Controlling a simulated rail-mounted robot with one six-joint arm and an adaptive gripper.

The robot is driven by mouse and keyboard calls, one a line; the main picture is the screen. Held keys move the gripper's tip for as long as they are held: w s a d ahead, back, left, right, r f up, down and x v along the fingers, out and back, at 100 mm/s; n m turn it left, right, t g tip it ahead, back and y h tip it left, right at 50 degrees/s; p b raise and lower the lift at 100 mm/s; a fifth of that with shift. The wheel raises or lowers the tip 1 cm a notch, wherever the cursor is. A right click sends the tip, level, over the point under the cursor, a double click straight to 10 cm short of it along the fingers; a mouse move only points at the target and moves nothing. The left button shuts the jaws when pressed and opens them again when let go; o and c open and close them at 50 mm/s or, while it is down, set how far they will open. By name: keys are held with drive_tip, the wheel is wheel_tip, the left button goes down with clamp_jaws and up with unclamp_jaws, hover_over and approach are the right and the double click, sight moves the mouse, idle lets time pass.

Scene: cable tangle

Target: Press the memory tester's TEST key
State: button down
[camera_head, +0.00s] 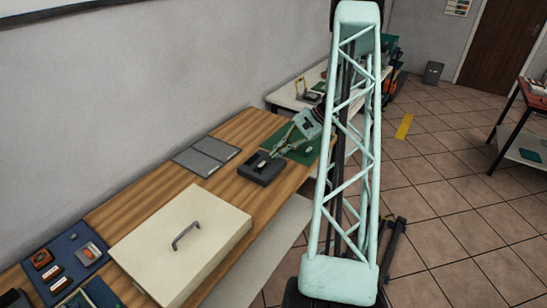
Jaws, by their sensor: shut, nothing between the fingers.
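A dark box-shaped device (263,174), which looks like the memory tester, sits on the wooden bench near its front edge. A small pale patch shows on its top. Its keys and any TEST label are too small to read. My gripper (275,154) is shut and empty, reaching from the right and pointing down toward the far right of the device's top. I cannot tell whether the fingertips touch it.
A green mat (300,151) lies beyond the device and grey flat panels (206,156) lie left of it. A large cream box (182,243) with a handle stands nearer. A blue tray (68,261) holds small parts. Bare wood (237,130) shows behind the device.

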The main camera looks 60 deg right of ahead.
drive_tip(key=shift+f+b, duration=0.3)
drive_tip(key=shift+f, duration=0.2)
drive_tip(key=shift+r, duration=0.6)
idle(0.6)
drive_tip(key=shift+r+p, duration=1.05)
drive_tip(key=shift+r, duration=1.85)
